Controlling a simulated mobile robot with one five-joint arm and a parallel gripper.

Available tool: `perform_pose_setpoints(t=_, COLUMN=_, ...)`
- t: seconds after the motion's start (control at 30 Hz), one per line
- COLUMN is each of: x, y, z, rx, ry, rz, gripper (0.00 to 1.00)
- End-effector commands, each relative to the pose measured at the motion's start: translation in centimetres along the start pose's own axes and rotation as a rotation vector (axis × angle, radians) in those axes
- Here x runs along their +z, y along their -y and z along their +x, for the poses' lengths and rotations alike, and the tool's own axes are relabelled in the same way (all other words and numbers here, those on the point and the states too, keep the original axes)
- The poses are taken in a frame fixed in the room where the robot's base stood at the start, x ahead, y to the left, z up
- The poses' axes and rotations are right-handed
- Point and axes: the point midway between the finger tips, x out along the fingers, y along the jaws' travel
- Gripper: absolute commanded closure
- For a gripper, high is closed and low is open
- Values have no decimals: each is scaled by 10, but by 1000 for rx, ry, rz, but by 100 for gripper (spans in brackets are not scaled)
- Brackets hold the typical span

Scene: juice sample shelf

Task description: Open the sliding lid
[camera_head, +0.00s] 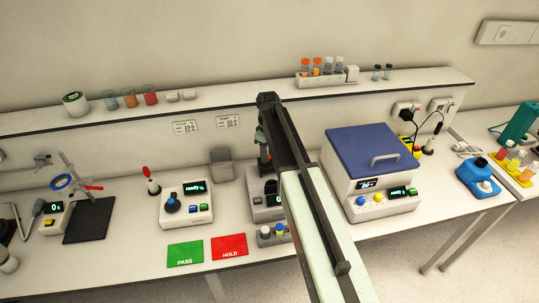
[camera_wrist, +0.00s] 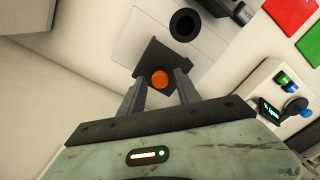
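The sliding lid (camera_wrist: 151,58) shows in the wrist view as a dark flat plate with a round orange knob (camera_wrist: 160,78) on it. It lies on a pale grey device (camera_wrist: 205,45), beside a round black opening (camera_wrist: 185,22) that is uncovered. My gripper (camera_wrist: 160,82) has its two fingers apart, one on each side of the knob, with a visible gap on both sides. I cannot tell how far above the lid the fingertips are. In the head view my arm covers most of the device (camera_head: 258,204), and the lid is hidden there.
A green PASS mat (camera_head: 185,254) and a red HOLD mat (camera_head: 229,247) lie at the front. A white device with a readout (camera_head: 186,203) stands left, a blue-lidded box (camera_head: 370,155) right. A rack of tubes (camera_head: 320,79) stands on the shelf behind.

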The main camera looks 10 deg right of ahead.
Motion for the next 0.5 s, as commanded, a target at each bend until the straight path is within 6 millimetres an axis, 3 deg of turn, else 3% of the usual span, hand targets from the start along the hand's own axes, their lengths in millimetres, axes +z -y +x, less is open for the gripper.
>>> perform_pose_setpoints(t=0.33, x=0, y=0, z=-2, rx=0, ry=0, rz=0, gripper=55)
perform_pose_setpoints(t=0.5, x=0, y=0, z=-18, rx=0, ry=0, rz=0, gripper=55)
